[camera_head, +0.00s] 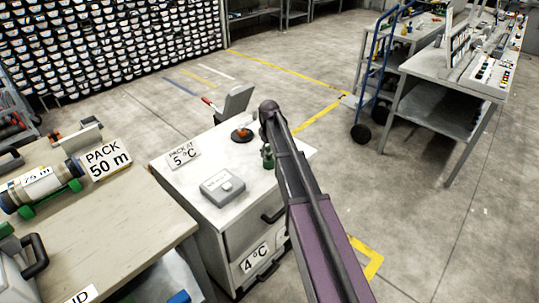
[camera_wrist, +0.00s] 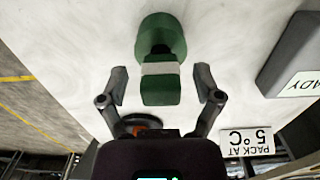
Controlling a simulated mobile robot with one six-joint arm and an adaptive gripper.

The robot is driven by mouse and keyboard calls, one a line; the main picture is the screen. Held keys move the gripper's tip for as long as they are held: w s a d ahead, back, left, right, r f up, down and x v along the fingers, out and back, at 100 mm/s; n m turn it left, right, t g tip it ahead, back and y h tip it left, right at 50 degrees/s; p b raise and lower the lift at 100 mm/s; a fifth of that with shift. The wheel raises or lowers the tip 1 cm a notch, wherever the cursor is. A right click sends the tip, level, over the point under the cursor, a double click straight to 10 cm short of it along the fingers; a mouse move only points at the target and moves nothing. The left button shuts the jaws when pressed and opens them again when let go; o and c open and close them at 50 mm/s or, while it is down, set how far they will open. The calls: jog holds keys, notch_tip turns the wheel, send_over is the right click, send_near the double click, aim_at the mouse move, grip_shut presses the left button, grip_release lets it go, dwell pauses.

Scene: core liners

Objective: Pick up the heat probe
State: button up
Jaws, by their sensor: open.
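A green object with a pale band (camera_wrist: 160,84), likely the heat probe, stands on the white cabinet top; it has a dark neck and a wide round green part (camera_wrist: 167,32). It also shows small in the head view (camera_head: 268,160), beside my arm. My gripper (camera_wrist: 162,86) is open above the cabinet top, with one finger on each side of the banded green part. Gaps show between it and both fingers in the wrist view. The fingers are not clear in the head view, and I cannot tell their height relative to the object.
An orange item on a dark round base (camera_head: 241,134) stands close behind. A grey box (camera_head: 222,187) and a "PACK AT 5 °C" sign (camera_head: 183,154) share the white cabinet top (camera_head: 205,211). A wooden bench (camera_head: 140,208) is at left.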

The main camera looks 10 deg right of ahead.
dwell(0.3)
grip_shut()
jog(key=shift+r, duration=0.15)
notch_tip(320, 180, up, 4)
jog(key=p, duration=0.4)
jog(key=s+a+p, duration=0.1)
jog(key=s+a, duration=0.1)
jog(key=s, duration=1.4)
jog(key=shift+a+r, duration=0.2)
jog(key=shift+r, duration=0.2)
jog(key=shift+s, duration=0.1)
